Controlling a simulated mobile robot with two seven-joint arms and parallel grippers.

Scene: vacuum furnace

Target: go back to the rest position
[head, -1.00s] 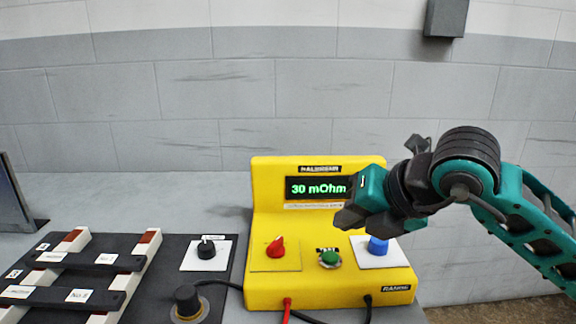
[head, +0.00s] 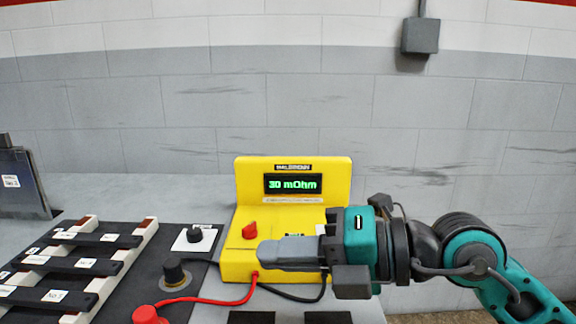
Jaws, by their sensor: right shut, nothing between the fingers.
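My right gripper (head: 296,254) comes in from the right with its teal and black wrist. Its grey fingers point left and are shut with nothing between them. It hovers in front of the lower right part of the yellow meter (head: 243,192), hiding the meter's button and the blue knob. The meter's display (head: 293,184) reads 30 mOhm in green. The red knob (head: 250,231) shows just left of the fingers. My left gripper is not in view.
Dark bars with labels on a pale rack (head: 141,237) lie at the left. A small black knob (head: 195,235), a dark round knob (head: 174,272) and a red plug (head: 148,315) are nearby. A dark panel (head: 22,184) stands far left. The grey table behind the rack is clear.

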